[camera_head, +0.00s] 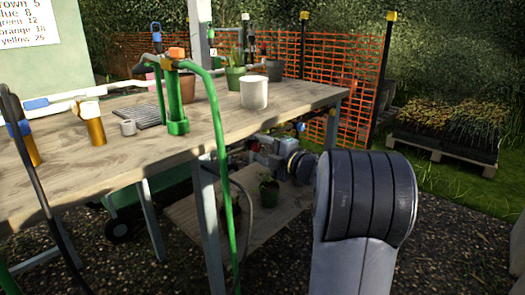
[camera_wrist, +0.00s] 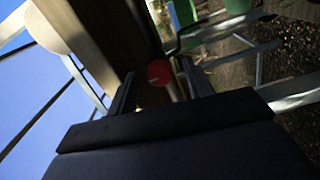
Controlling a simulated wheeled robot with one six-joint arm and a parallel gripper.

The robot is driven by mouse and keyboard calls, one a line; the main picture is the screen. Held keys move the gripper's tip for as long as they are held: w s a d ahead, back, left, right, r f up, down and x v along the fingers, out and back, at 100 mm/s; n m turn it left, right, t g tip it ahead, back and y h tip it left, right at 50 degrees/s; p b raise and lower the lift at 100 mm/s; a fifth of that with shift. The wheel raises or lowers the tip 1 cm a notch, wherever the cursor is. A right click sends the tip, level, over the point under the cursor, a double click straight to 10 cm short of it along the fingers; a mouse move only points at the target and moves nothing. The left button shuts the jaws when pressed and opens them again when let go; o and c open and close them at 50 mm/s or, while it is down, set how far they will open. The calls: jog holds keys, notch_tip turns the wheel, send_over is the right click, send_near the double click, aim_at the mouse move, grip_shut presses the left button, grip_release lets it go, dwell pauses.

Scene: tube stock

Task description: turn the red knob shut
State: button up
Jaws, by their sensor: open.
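The red knob (camera_wrist: 160,72) shows in the wrist view as a small round red face beside a wooden board or post. My gripper (camera_wrist: 157,82) is open, with one dark finger on each side of the knob in the picture. The fingers look apart from the knob, though its depth between them is hard to judge. In the head view my arm reaches to the edge of the workbench (camera_head: 190,133), and my wrist is below the tabletop. I cannot make out the red knob there; the arm and table may hide it.
A green hose (camera_head: 225,180) hangs over the front edge. A potted plant (camera_head: 268,190) stands on the lower shelf, near my wrist. Orange netting (camera_head: 345,75) is behind.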

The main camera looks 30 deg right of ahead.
jog(key=p+v, duration=0.2)
jog(key=v, duration=0.8)
jog(key=shift+s+p, duration=0.4)
jog(key=shift+w+d, duration=0.1)
jog(key=b+x, duration=0.2)
jog(key=x, duration=0.8)
jog(key=shift+b, duration=0.4)
jog(key=shift+w, duration=0.35)
jog(key=shift+r, duration=0.1)
jog(key=shift+s, duration=0.15)
